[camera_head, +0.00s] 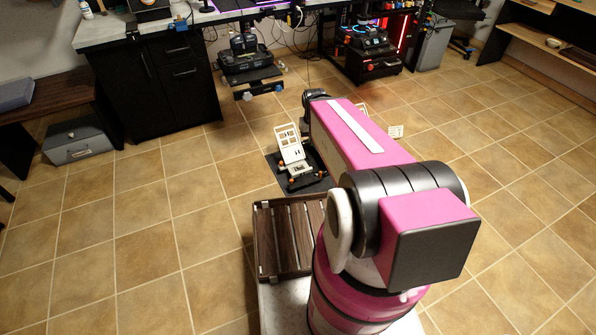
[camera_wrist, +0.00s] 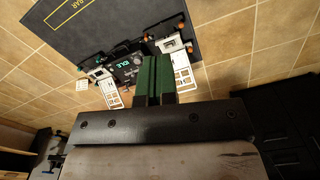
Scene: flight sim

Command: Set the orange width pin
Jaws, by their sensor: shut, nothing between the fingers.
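A rudder-pedal unit with white perforated pedals (camera_head: 292,145) stands on a dark mat on the tiled floor, partly hidden by my arm in the head view. Small orange parts (camera_head: 291,182) show at its near side; I cannot tell which is the width pin. In the wrist view the unit shows two white pedals (camera_wrist: 183,78), a dark centre box with a lit green display, and an orange part (camera_wrist: 189,43) near the right pedal. My gripper (camera_wrist: 153,78) has green fingers shut together and empty, overlapping the unit in this view; I cannot tell whether they touch it. The head view hides the gripper.
The dark mat (camera_wrist: 60,28) has a yellow outline. A brown slatted crate (camera_head: 264,240) is beside my base. Black drawers (camera_head: 175,85) and a desk stand at the back, with a grey box (camera_head: 75,140) at left.

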